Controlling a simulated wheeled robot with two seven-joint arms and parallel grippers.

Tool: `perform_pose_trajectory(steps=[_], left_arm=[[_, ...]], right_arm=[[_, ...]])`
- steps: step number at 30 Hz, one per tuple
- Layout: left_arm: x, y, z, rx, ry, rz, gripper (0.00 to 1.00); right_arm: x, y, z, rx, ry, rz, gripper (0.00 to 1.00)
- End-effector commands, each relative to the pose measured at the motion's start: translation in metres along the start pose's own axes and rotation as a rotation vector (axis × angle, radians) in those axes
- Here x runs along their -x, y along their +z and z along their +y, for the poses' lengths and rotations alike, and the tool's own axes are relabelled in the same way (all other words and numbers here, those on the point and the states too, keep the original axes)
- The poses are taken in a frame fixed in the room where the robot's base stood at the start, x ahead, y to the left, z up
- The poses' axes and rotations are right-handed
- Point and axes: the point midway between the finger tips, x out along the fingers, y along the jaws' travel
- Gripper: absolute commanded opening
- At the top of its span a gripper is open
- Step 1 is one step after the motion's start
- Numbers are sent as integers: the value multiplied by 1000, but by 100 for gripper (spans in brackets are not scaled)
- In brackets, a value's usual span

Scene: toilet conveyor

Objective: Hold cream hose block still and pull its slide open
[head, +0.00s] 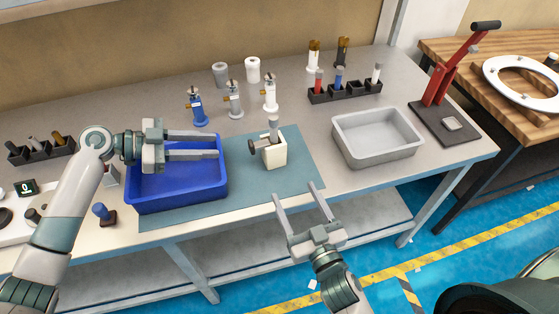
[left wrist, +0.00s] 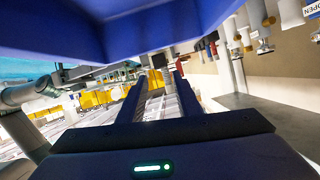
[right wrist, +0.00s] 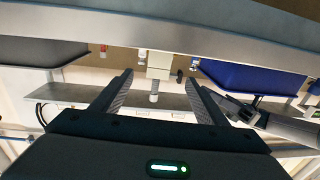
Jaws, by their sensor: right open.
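The cream hose block (head: 274,154) stands upright on the teal mat, with a grey post on top and a dark slide knob (head: 254,146) sticking out of its left side. In the right wrist view the block (right wrist: 159,64) appears upside down between my fingers' directions, with the knob (right wrist: 180,74) to its right. My left gripper (head: 219,146) is open and empty over the blue bin, fingers pointing right toward the knob but apart from it. My right gripper (head: 295,190) is open and empty in front of the block near the mat's front edge, not touching it.
The blue bin (head: 180,199) is left of the block, under my left gripper. A grey tray (head: 347,148) is to the right. Several hose fittings (head: 234,105) stand behind, near a black rack (head: 345,92). The teal mat (head: 215,205) is clear around the block.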

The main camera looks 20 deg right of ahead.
Motion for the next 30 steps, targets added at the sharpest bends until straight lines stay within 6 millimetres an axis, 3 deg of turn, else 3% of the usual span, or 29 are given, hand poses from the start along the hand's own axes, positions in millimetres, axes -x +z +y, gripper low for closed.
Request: perform_pose_trajectory(steps=[21,30], left_arm=[[0,0,0,0,0,0,31],[0,0,0,0,0,0,31]], right_arm=[[-112,0,0,2,0,1,67],[-149,0,0,0,1,1,67]])
